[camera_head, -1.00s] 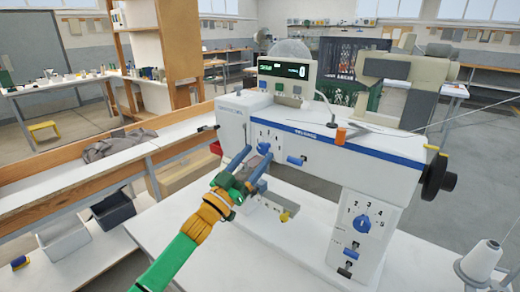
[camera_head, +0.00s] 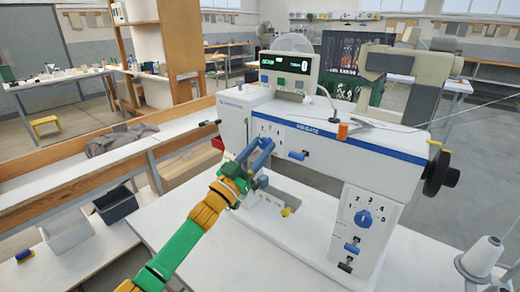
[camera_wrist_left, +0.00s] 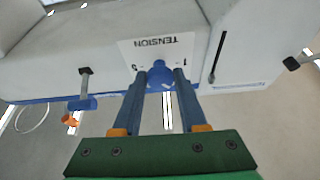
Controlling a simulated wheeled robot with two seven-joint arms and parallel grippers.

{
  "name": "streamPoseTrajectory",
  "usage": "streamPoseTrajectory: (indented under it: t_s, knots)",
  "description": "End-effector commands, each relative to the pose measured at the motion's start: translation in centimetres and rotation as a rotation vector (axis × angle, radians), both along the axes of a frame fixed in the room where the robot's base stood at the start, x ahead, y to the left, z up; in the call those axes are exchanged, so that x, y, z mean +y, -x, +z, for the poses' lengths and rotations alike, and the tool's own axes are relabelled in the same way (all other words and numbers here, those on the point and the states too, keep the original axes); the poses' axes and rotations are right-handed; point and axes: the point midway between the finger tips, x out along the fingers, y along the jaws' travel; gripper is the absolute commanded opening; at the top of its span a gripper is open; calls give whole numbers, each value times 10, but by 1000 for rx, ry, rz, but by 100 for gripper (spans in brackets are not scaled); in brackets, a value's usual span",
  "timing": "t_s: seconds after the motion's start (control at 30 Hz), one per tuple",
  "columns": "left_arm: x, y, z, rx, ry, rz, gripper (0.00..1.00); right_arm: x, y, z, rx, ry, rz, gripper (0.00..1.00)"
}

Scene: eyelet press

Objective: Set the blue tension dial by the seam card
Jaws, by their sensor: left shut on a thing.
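A white sewing machine (camera_head: 330,145) with a blue stripe stands on the white table. My left gripper (camera_head: 259,148) reaches its left front panel, and its blue fingers are shut on the blue tension dial (camera_wrist_left: 160,71). In the left wrist view the dial sits between the fingertips of my left gripper (camera_wrist_left: 160,76), under a white plate (camera_wrist_left: 158,45) marked TENSION, which appears upside down. The fingers hide much of the dial and its scale; I cannot read its setting. I cannot make out a seam card. My right gripper is not in view.
A second blue dial (camera_head: 363,218) with a number scale is on the machine's right column. A display box (camera_head: 289,67) with green text stands on top. A black handwheel (camera_head: 440,174) juts out at the right, and a thread cone (camera_head: 482,256) stands at the front right.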

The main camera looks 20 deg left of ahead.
Motion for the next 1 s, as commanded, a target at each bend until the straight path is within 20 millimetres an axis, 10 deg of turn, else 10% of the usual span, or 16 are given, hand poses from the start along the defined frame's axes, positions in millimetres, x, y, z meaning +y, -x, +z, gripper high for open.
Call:
streamPoseTrajectory:
  t_s: [1.0]
  knots:
    - [5, -2, 2, -234, -648, 2, 0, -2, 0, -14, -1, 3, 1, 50]
